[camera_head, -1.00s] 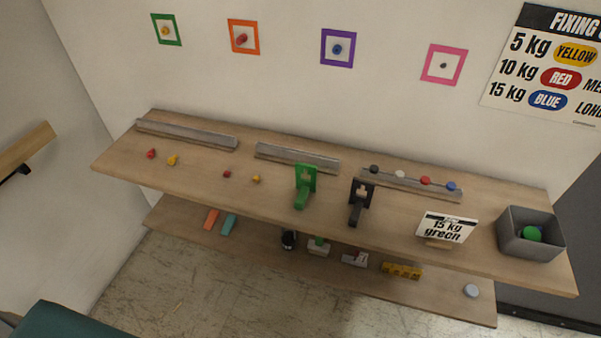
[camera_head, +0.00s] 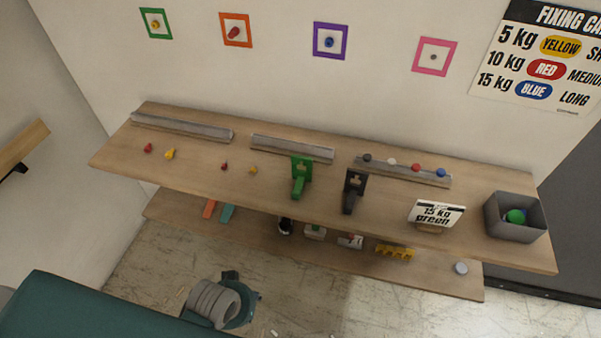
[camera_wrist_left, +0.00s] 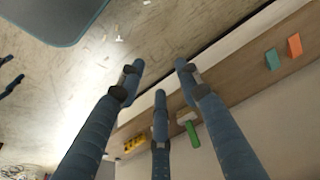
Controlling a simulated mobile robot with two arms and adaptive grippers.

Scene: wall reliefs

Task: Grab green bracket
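The green bracket (camera_head: 301,177) stands upright on the upper wooden shelf (camera_head: 200,183), near its middle, with an arm reaching toward the front. A black bracket (camera_head: 354,190) of similar shape stands just to its right. My left gripper (camera_wrist_left: 160,76) shows in the left wrist view with its three blue fingers spread and nothing between them. It is apart from the green bracket. The left wrist view faces the lower shelf and floor; a small green part (camera_wrist_left: 192,133) shows behind the fingers, and I cannot tell that it is the bracket.
Metal rails (camera_head: 292,149) lie along the wall side. Small red and yellow pieces lie at left. The lower shelf (camera_head: 255,235) holds several items.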

